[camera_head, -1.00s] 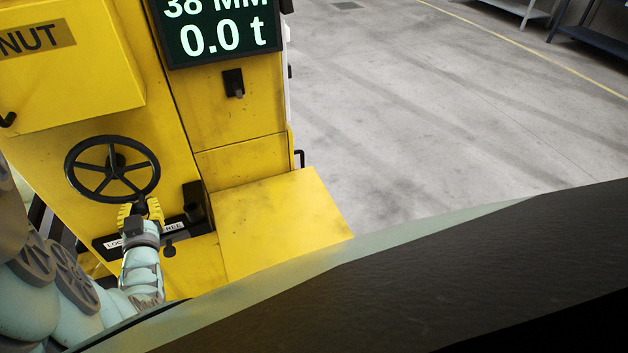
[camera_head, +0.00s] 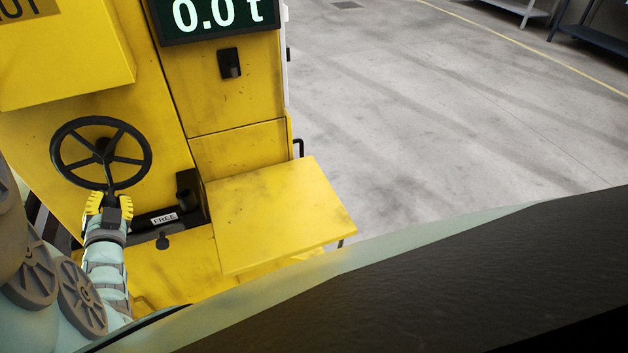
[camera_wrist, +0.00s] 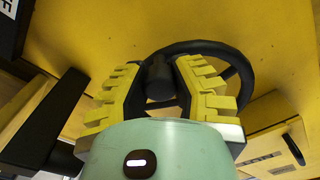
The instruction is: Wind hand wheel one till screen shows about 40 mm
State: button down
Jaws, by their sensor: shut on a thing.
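The black spoked hand wheel (camera_head: 104,150) is on the front of the yellow machine; I see no number on it. My gripper (camera_head: 108,203) is at the bottom of its rim. In the wrist view the two yellow ribbed fingers of my gripper (camera_wrist: 160,90) are closed around a dark round handle (camera_wrist: 158,78), with the wheel rim (camera_wrist: 238,65) curving behind. The screen (camera_head: 215,14) is cut off at the top of the head view. Only its "0.0 t" line shows; the millimetre line is out of view.
A "FREE" label (camera_head: 165,219) and a black lever socket (camera_head: 188,190) are just right of my gripper. A yellow ledge (camera_head: 280,215) juts out further right. A black switch (camera_head: 230,63) is under the screen. The grey floor (camera_head: 440,110) at right is clear.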

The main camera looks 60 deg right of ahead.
aim_at(75, 183)
jog(key=shift+w+a+r+m+b, duration=0.5)
jog(key=shift+a+r+m+b, duration=0.4)
jog(key=shift+m, duration=0.7)
jog(key=shift+w+a+r+m+b, duration=0.55)
jog(key=shift+m+b, duration=0.5)
jog(key=shift+m, duration=0.55)
jog(key=shift+w+a+r+m+b, duration=0.5)
jog(key=shift+a+r+m+b, duration=0.4)
jog(key=shift+m, duration=0.7)
jog(key=shift+f, duration=0.2)
jog(key=c, duration=0.9)
grip_release()
jog(key=shift+w, duration=0.1)
jog(key=shift+o, duration=0.8)
